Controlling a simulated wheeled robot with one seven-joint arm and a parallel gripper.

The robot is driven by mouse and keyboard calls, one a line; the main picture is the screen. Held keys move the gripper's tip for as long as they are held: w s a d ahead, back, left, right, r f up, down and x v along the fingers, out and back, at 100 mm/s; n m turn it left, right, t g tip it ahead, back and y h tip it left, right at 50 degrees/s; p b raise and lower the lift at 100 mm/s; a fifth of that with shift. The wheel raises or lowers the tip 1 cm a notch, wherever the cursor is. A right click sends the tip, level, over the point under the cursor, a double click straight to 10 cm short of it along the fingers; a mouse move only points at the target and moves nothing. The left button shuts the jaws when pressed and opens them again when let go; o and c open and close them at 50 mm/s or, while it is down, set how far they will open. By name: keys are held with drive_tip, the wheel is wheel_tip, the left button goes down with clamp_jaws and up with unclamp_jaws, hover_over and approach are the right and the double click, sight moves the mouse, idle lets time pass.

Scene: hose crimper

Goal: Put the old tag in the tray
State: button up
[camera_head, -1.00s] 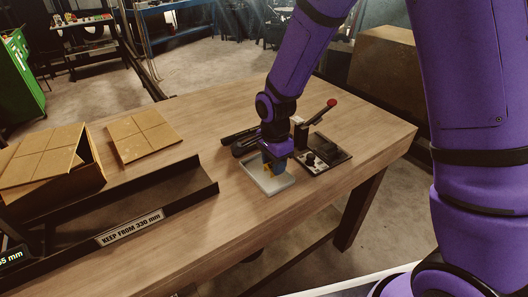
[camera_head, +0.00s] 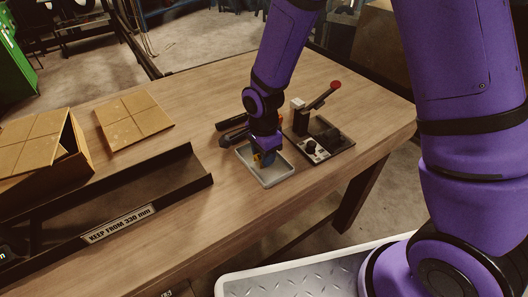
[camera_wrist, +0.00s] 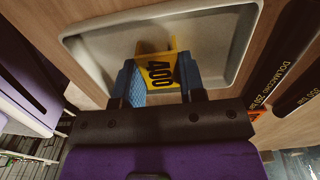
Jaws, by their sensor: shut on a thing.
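The old tag is a yellow tag marked 400 (camera_wrist: 158,68), held between the blue pads of my gripper (camera_wrist: 163,82) in the wrist view. My gripper (camera_head: 263,160) is shut on it over the tray. The tray is a shallow, light grey tray (camera_head: 284,177) on the wooden bench. In the wrist view the tray (camera_wrist: 225,62) spreads behind the tag and fingers. Whether the tag touches the tray floor, I cannot tell. In the head view my gripper largely hides the tag.
A crimper with a red-knobbed lever (camera_head: 312,122) stands right of the tray. Black hoses (camera_wrist: 290,65) lie beside the tray. A long dark trough (camera_head: 150,187), an open cardboard box (camera_head: 32,150) and a flat cardboard piece (camera_head: 135,118) are at left.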

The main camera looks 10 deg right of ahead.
drive_tip(key=o, duration=0.9)
drive_tip(key=shift+f, duration=0.1)
drive_tip(key=s+d+r+n+t, duration=0.1)
drive_tip(key=d+r+n, duration=0.15)
drive_tip(key=r, duration=0.85)
drive_tip(key=s+d+r+n, duration=0.1)
drive_tip(key=d+r, duration=0.3)
drive_tip(key=r, duration=0.7)
drive_tip(key=s+d+r+n+t, duration=0.2)
drive_tip(key=s+d+r+n, duration=0.3)
drive_tip(key=s, duration=0.4)
drive_tip(key=s+d+r+n+t, duration=0.2)
drive_tip(key=s+d+r+n, duration=0.3)
drive_tip(key=s+d+r, duration=0.2)
drive_tip(key=shift+s+d, duration=0.65)
drive_tip(key=shift+s, duration=0.25)
